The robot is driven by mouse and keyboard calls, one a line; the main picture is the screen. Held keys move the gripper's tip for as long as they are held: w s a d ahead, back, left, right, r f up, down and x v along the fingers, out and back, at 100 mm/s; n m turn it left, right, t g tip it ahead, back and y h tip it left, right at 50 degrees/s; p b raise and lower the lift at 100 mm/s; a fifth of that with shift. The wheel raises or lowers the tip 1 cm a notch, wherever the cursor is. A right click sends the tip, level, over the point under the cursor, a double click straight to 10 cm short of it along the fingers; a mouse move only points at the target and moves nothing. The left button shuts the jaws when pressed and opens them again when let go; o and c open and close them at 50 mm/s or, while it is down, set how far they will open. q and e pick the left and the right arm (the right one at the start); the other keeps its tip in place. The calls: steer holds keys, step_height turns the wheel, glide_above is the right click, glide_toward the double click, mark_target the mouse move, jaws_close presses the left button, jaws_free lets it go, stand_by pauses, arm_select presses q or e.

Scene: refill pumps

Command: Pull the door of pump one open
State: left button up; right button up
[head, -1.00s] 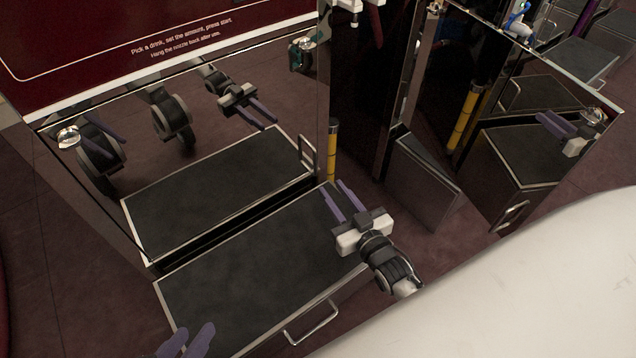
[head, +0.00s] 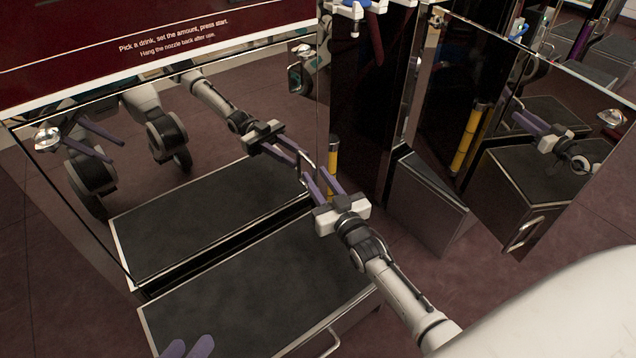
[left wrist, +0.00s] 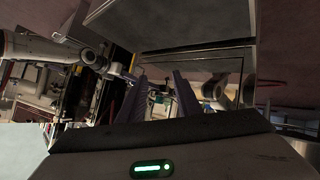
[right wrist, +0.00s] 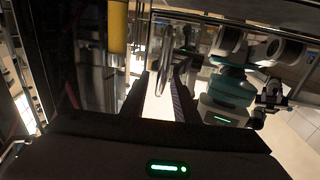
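The door (head: 75,185) of the pump on the left is a dark mirrored panel that reflects my arms and the floor. It looks shut. Its bar handle (head: 306,160) is near its right edge. My right gripper (head: 317,176) is open, with its fingertips right at the handle. In the right wrist view the handle (right wrist: 164,78) appears as a metal bar between the open fingers; I cannot tell whether they touch it. My left gripper (head: 187,348) is open and empty at the bottom edge of the head view, away from the door.
A dark-topped step (head: 235,295) stands in front of the door. A yellow cylinder (head: 333,155) is just right of the handle. Another mirrored cabinet (head: 560,90) with a handle (head: 522,235) stands at the right. A maroon instruction panel (head: 200,30) is above the door.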

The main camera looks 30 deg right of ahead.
arm_select(q)
steer(key=shift+r, duration=0.1)
arm_select(e)
jaws_close()
